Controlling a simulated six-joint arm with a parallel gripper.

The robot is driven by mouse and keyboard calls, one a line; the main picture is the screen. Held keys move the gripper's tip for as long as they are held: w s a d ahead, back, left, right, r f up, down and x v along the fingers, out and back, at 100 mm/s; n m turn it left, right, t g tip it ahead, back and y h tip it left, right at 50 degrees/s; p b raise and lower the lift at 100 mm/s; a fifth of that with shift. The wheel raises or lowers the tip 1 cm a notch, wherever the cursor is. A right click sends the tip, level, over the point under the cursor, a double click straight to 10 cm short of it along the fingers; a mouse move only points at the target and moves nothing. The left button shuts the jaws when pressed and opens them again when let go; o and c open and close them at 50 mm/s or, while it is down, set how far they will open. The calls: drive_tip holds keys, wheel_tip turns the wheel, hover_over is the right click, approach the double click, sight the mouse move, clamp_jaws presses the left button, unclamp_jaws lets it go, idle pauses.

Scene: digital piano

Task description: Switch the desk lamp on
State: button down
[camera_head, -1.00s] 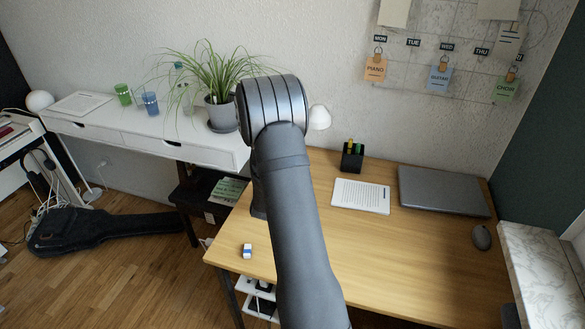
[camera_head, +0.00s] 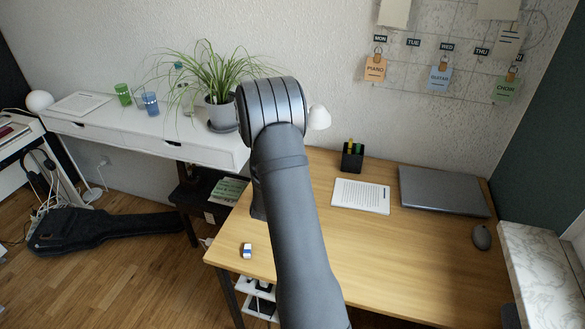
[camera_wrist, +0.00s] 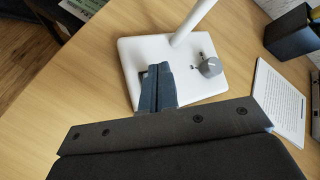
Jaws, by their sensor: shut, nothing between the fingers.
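The desk lamp's white head (camera_head: 319,117) shows just right of my arm in the head view; my arm hides the rest of the lamp. In the wrist view the lamp's white base (camera_wrist: 203,91) sits on the wooden desk, with its white pole (camera_wrist: 192,22) rising from the back edge. A grey round knob (camera_wrist: 210,67) with small marks beside it is on the right of the base. My gripper (camera_wrist: 159,70) is shut and empty, its fingertips over the left of the base, left of the knob. A dark patch beside the fingertips is partly hidden. Contact cannot be told.
A potted plant (camera_head: 222,115) stands on the white shelf behind.

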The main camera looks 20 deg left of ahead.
drive_tip(key=shift+f, duration=0.55)
idle(0.4)
drive_tip(key=shift+r, duration=0.1)
drive_tip(key=shift+d+r, duration=0.1)
drive_tip(key=shift+r, duration=0.85)
drive_tip(key=r, duration=0.5)
drive_tip(key=shift+s+d, duration=0.35)
drive_tip(key=shift+s, duration=0.05)
drive_tip(key=shift+f, duration=0.15)
drive_tip(key=shift+w+a+f, duration=0.15)
drive_tip(key=shift+f, duration=0.95)
drive_tip(key=shift+w+a+f, duration=0.15)
drive_tip(key=shift+a+f, duration=0.05)
drive_tip(key=shift+f, duration=0.95)
drive_tip(key=shift+w+a+f, duration=0.15)
drive_tip(key=shift+f, duration=0.95)
